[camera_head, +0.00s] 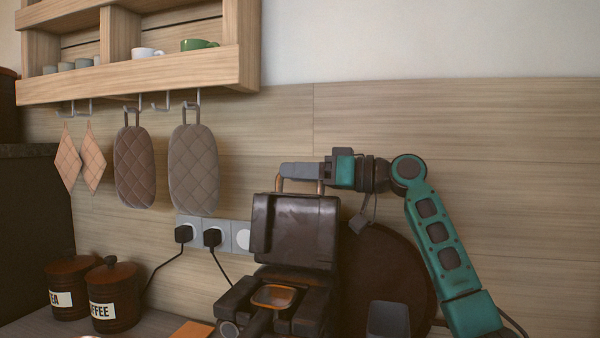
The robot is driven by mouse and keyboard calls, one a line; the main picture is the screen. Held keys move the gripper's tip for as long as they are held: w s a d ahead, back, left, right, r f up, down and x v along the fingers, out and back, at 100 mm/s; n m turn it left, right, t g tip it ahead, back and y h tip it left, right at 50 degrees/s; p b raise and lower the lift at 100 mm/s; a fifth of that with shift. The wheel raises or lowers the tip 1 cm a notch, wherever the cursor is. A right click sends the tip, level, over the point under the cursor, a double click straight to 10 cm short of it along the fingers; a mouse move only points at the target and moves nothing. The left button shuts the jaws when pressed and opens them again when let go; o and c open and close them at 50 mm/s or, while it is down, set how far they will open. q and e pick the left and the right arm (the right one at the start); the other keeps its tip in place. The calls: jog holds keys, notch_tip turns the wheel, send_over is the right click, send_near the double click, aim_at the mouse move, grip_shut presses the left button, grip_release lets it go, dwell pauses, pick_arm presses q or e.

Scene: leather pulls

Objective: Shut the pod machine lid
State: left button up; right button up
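The pod machine (262,290) stands on the counter at the lower middle. Its dark brown lid (293,232) is raised nearly upright, and an orange-rimmed pod holder (273,296) shows in the open body below. Copper-coloured handle posts stick up from the lid's top edge. My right gripper (300,170) reaches in from the right and lies across the top of the lid handle. I cannot tell whether its fingers touch or grip the handle. My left gripper is not in view.
A round dark board (385,270) is behind the machine on the right. Tea (68,287) and coffee (113,296) canisters stand left, with plugs and cables (213,240) between. Mitts (193,170) hang below a wooden shelf (150,72) with cups.

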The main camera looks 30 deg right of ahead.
jog(key=c, duration=0.8)
grip_shut()
jog(key=shift+s+r, duration=0.1)
jog(key=shift+r, duration=0.05)
